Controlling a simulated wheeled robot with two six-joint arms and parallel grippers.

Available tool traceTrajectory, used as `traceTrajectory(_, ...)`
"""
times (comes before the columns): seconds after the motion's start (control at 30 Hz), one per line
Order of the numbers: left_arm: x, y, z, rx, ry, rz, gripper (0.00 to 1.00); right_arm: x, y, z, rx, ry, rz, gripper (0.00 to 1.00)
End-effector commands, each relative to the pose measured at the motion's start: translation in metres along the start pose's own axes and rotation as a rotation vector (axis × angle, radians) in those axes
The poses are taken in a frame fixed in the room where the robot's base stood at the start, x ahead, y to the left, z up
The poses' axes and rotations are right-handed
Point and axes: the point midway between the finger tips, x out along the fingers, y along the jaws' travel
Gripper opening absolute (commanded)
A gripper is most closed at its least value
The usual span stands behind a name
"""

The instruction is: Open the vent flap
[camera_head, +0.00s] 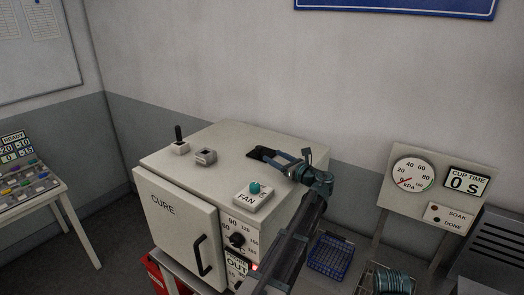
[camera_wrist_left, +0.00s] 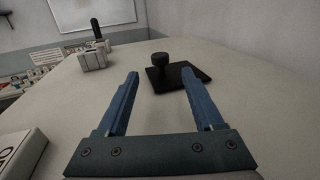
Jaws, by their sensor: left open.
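The vent flap (camera_head: 260,152) is a small black plate on top of the cream CURE oven (camera_head: 174,240). In the left wrist view the flap (camera_wrist_left: 197,72) looks flat on the oven top, with a round black knob (camera_wrist_left: 160,59) standing up near its left side. My left gripper (camera_head: 272,156) is open beside the flap. In the left wrist view its two blue fingers (camera_wrist_left: 160,74) point at the knob, which appears between and just beyond the tips, with no visible contact. In the head view the gripper partly hides the flap. My right gripper is not in view.
A gauge panel (camera_head: 438,185) stands at the right, near a blue basket (camera_head: 331,255). The wall is behind the oven.

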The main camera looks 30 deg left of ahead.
Motion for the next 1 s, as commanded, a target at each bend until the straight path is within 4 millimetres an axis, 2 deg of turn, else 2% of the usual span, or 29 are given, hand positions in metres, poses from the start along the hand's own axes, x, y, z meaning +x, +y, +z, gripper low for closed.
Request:
traceTrajectory(0.03, 0.012, -0.002, 0.000, 0.000, 0.000, 0.002, 0.69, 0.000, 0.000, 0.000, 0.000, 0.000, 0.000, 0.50)
traceTrajectory(0.2, 0.044, -0.001, 0.000, 0.000, 0.000, 0.002, 0.69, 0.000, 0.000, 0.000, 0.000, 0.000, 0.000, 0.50)
traceTrajectory(0.4, 0.068, -0.001, 0.000, 0.000, 0.000, 0.000, 0.69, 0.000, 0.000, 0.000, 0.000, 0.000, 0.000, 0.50)
traceTrajectory(0.6, 0.077, -0.001, 0.000, 0.000, 0.000, -0.001, 0.69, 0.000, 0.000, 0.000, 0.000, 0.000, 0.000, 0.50)
traceTrajectory(0.87, 0.078, 0.000, 0.000, 0.000, 0.000, -0.001, 0.69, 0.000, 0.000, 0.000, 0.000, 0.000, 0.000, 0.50)
traceTrajectory(1.0, 0.077, 0.000, 0.000, 0.000, 0.000, -0.001, 0.47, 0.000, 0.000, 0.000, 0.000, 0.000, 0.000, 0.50)
